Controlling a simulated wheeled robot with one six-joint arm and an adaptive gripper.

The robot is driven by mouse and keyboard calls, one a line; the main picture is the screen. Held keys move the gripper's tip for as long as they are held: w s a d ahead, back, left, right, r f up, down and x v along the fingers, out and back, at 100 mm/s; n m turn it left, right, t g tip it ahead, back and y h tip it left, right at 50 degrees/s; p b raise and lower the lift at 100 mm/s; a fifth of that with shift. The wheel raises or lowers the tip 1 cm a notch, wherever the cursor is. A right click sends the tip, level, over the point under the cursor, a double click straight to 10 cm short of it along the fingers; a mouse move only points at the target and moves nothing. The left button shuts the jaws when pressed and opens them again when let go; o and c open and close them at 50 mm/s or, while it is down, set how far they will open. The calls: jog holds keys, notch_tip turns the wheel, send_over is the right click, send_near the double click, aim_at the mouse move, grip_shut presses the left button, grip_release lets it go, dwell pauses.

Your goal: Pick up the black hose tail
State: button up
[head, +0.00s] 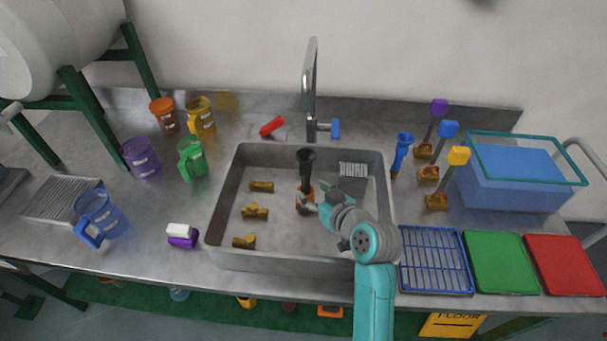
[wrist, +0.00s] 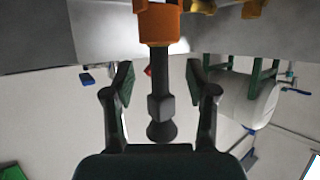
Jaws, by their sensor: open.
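The black hose tail (head: 306,168) stands upright in the steel sink (head: 225,205), with its flared end up and an orange part (head: 300,191) around its lower end. In the wrist view the hose tail (wrist: 159,107) appears between my gripper's two fingers, with the orange part (wrist: 158,25) at its other end. My gripper (head: 310,197) is in the sink close beside the hose tail. In the wrist view my gripper (wrist: 158,80) is open, with a gap on each side of the hose tail. Whether either finger touches it cannot be told.
Several brass fittings (head: 255,211) lie on the sink's left side. The tap (head: 310,85) rises behind the hose tail. A blue rack (head: 435,260) and green tray (head: 500,262) lie right of the sink. Jugs, including a purple one (head: 140,158), stand to the left.

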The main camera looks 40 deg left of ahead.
aim_at(308, 186)
jog(key=x, duration=0.5)
jog(key=shift+w+r, duration=0.1)
jog(key=shift+r, duration=0.25)
grip_shut()
